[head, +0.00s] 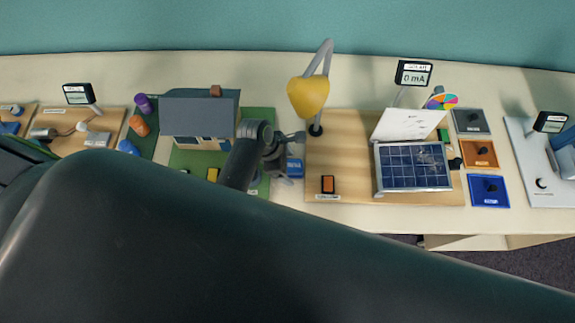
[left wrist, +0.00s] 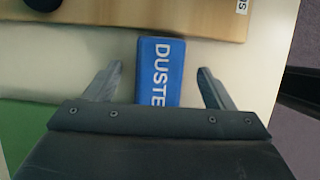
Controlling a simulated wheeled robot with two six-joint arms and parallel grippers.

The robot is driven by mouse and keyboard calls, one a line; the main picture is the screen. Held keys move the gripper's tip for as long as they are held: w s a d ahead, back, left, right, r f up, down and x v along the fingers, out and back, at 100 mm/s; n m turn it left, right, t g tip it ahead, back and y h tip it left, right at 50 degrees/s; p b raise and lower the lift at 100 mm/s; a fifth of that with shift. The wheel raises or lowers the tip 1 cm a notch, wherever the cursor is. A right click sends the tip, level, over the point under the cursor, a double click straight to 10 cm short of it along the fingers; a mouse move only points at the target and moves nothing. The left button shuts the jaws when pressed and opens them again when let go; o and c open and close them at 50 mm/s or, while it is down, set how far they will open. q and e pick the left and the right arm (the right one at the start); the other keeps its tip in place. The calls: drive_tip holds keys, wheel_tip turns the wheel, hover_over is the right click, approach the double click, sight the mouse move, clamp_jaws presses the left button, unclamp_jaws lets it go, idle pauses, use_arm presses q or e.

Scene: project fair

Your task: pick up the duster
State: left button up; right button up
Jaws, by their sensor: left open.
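The duster (left wrist: 161,62) is a blue block with white lettering, lying on the pale table top. In the left wrist view it lies between the two fingers of my left gripper (left wrist: 160,72), with a gap on each side. Its near end is hidden by the gripper body. In the head view the duster (head: 295,168) shows as a small blue patch between the house model and the solar panel board, partly covered by my left gripper (head: 294,158). That gripper is open and holds nothing. My right gripper is not in view.
A wooden board (head: 350,189) with a yellow lamp (head: 308,97) and a solar panel (head: 412,167) stands right of the duster. A house model (head: 198,117) on a green base (head: 187,160) stands left. Blue, orange and dark trays (head: 487,203) are farther right. The table's front edge is close.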

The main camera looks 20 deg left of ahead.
use_arm(q)
drive_tip(key=shift+f, duration=0.1)
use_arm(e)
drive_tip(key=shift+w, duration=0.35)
use_arm(q)
drive_tip(key=c, duration=1.2)
drive_tip(key=shift+o, duration=0.2)
drive_tip(key=shift+w, duration=0.1)
